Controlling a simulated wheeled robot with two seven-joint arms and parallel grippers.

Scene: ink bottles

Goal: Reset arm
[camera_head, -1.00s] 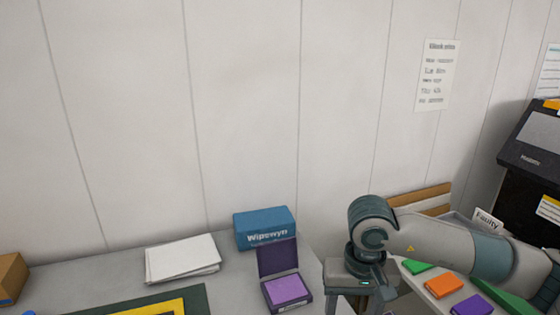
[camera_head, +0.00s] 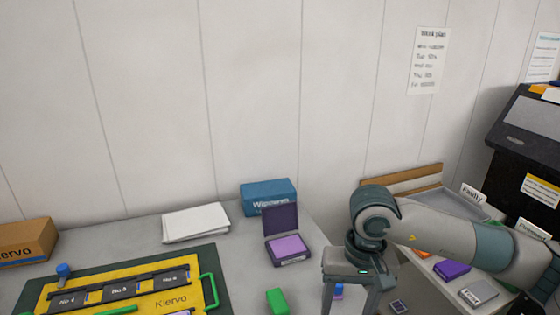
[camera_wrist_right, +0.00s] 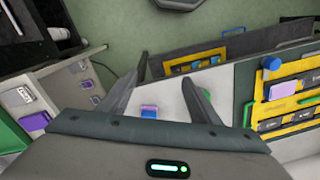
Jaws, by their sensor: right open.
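My right gripper (camera_head: 352,308) is in the head view, right of the purple-pad box, with its fingers pointing down; the fingertips reach the bottom edge of the picture. In the right wrist view the gripper (camera_wrist_right: 165,66) is open, with its two fingers spread and nothing held between them. A small purple and blue item (camera_wrist_right: 149,111) lies on the surface beyond the fingers; a similar item (camera_head: 339,291) shows between the fingers in the head view. My left arm and gripper are not in view.
A yellow Klervo tray (camera_head: 190,297) with dark labelled blocks lies on the left. A green block (camera_head: 276,301), an open purple-pad box (camera_head: 288,246), a blue box (camera_head: 268,194) and papers (camera_head: 196,222) are on the table. A grey tray (camera_head: 450,203) marked Faulty stands on the right.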

